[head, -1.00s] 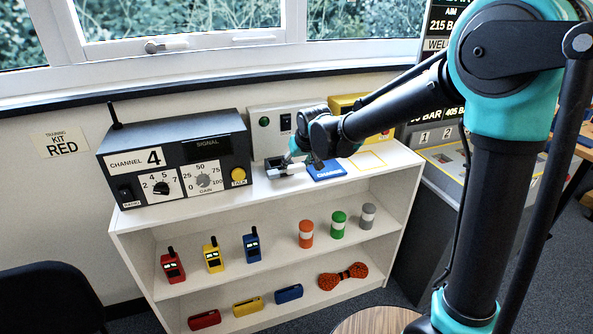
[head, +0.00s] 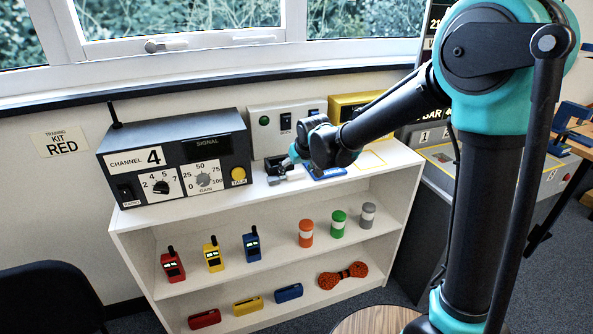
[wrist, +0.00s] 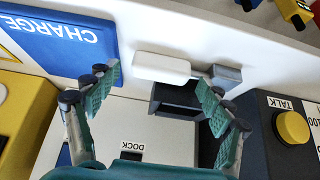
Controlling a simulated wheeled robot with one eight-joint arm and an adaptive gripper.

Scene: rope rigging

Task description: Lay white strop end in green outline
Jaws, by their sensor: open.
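No strop and no green outline can be made out in either view. A small white rounded block (wrist: 162,67) lies on the white shelf top, beside a grey and dark fitting (wrist: 226,76) at its right in the wrist view. My gripper (wrist: 152,80) is open, with its two teal-padded fingers apart. In the wrist view the block shows between and just beyond the fingertips, and I cannot tell whether they touch it. In the head view my gripper (head: 293,158) is low over the shelf top, and my wrist hides part of this spot.
A blue CHARGE pad (wrist: 62,38) lies left of the block in the wrist view. A white DOCK box (wrist: 130,128) and a yellow box (wrist: 22,125) stand close by. The dark radio (head: 175,160) is left in the head view. Lower shelves hold small radios and cylinders.

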